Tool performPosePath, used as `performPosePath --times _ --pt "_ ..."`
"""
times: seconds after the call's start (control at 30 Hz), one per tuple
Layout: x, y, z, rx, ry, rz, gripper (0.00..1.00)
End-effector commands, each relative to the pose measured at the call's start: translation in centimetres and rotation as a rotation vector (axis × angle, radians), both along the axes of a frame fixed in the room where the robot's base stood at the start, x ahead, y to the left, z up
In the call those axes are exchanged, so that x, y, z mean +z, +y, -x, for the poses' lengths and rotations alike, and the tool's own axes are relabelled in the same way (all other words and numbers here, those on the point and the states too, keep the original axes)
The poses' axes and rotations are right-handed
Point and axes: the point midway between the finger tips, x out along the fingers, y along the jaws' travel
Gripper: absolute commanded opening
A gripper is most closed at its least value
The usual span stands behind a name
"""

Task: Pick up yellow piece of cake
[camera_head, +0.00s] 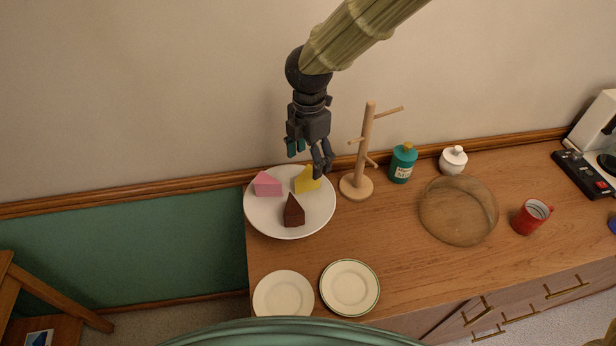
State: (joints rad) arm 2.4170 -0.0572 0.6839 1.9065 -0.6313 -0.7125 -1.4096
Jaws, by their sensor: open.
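The yellow piece of cake (306,181) lies on the large white plate (262,220) near the counter's left end, at the back right of the plate. A pink piece of cake (267,185) is to its left and a brown piece of cake (293,212) is in front of it. My gripper (323,168) hangs down from above with its fingers at the upper right of the yellow piece, overlapping its right edge in the picture. The gripper is open with nothing in it. Whether a finger touches the cake cannot be told.
A wooden mug tree (366,150) stands just right of my gripper. Farther right are a green container (403,163), a white lidded pot (453,160), a round glass-like dish (458,211) and a red mug (531,216). Two small plates (284,295) (350,288) lie in front. The wall is close behind.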

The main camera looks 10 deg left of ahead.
Motion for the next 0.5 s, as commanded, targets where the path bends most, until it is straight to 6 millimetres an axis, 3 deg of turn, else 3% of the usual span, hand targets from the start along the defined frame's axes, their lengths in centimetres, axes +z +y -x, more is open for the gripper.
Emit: performPosePath --times 0.27,0.5 --pt "-1.5 0.0 0.0 0.0 0.001 0.001 0.71" --pt "-4.3 0.2 0.1 0.001 0.002 0.001 0.71"
